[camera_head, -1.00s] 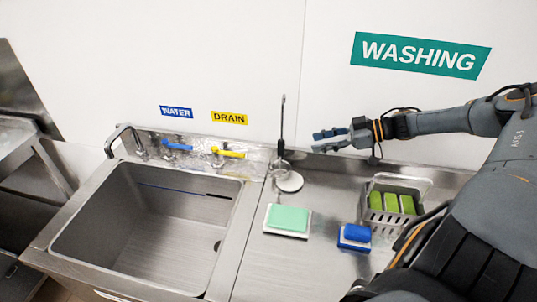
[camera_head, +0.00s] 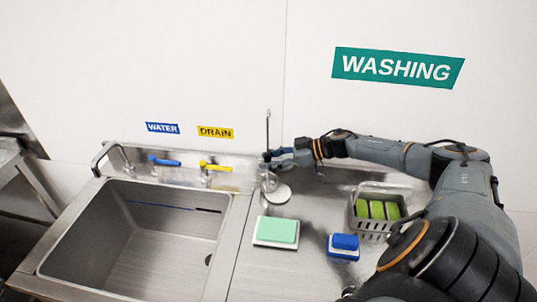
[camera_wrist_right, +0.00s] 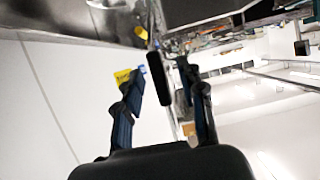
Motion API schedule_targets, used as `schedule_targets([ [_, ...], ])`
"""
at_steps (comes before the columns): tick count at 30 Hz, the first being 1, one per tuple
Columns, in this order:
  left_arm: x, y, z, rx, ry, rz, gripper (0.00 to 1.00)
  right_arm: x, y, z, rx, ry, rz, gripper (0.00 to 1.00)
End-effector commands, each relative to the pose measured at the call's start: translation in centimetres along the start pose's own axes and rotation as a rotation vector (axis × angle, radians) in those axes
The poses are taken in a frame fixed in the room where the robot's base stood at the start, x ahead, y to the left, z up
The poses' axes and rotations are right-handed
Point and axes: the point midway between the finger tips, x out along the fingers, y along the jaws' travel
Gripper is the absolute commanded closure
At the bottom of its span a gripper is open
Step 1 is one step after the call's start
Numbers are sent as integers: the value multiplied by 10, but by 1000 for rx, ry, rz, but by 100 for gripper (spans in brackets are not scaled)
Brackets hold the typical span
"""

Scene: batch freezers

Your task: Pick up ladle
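The ladle (camera_head: 268,127) stands upright near the wall, its thin handle rising behind the counter. Its lower end is by a round metal rest (camera_head: 279,194) at the back of the counter, partly hidden by my gripper. My right gripper (camera_head: 272,155) is at the ladle's handle, coming from the right. In the right wrist view a dark upright piece (camera_wrist_right: 158,78), apparently the handle, lies between the two open fingers of my right gripper (camera_wrist_right: 163,80), with a gap towards the right finger. My left gripper is not in view.
A sink (camera_head: 135,240) with a blue tap handle (camera_head: 165,161) and a yellow one (camera_head: 215,167) is to the left. A green sponge (camera_head: 277,230), a blue brush (camera_head: 344,243) and a grey basket (camera_head: 375,226) of green sponges stand on the counter (camera_head: 292,275).

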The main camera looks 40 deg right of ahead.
Motion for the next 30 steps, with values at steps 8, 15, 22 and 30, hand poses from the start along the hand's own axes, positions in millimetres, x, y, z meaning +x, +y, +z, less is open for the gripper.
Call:
schedule_targets([
  [8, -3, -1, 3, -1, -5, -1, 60, 10, 0, 0, 0, -1, 0, 60],
  [15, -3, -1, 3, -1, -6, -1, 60, 9, 0, 0, 0, -1, 0, 93],
  [22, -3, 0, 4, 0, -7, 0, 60, 9, 0, 0, 0, -1, -1, 100],
  [30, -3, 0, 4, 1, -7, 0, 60, 9, 0, -1, -1, 1, 0, 100],
])
